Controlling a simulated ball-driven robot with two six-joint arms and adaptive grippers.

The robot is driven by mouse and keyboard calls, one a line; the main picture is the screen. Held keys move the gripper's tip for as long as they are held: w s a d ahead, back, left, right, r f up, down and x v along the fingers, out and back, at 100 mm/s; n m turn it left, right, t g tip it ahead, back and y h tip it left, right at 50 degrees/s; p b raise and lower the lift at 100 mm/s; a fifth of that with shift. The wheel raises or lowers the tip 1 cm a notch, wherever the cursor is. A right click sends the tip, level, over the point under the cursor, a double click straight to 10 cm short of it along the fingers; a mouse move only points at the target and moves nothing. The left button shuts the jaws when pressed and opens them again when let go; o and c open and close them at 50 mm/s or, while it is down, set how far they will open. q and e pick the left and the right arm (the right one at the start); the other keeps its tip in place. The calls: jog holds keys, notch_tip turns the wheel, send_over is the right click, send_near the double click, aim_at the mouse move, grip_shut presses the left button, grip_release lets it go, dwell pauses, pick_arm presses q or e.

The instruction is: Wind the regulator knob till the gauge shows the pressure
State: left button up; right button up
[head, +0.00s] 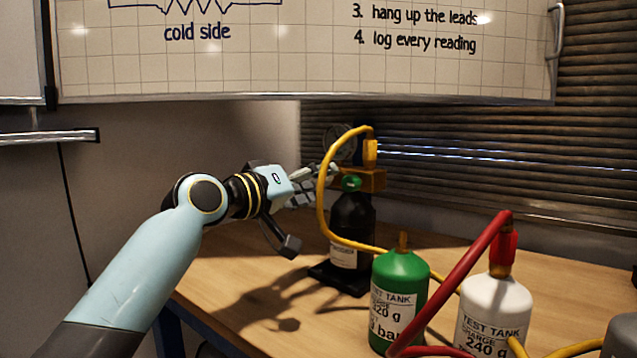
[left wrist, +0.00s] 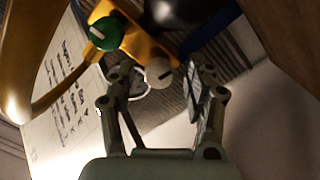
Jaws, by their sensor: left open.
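The regulator is a brass-yellow block (head: 372,180) on top of a black bottle. A green knob with a pale mark (left wrist: 104,33) sits on it, seen also in the head view (head: 351,184). In the left wrist view a pale round knob with a dark line (left wrist: 158,73) lies between my open fingertips, with no clear contact visible. The gauge (head: 338,142) stands above, partly behind the yellow hose; its reading is not legible. My left gripper (head: 314,181) is open and empty, just left of the regulator. My right gripper is not in view.
A yellow hose (head: 321,200) loops close in front of my left gripper. The black bottle (head: 352,222) stands on a dark base. A green tank (head: 399,280), a white tank (head: 494,300) and a red hose (head: 462,275) stand nearer. The wooden table (head: 235,265) is clear at left.

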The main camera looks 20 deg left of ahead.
pick_arm(q)
jog(key=v, duration=1.1)
jog(key=shift+s+f, duration=0.1)
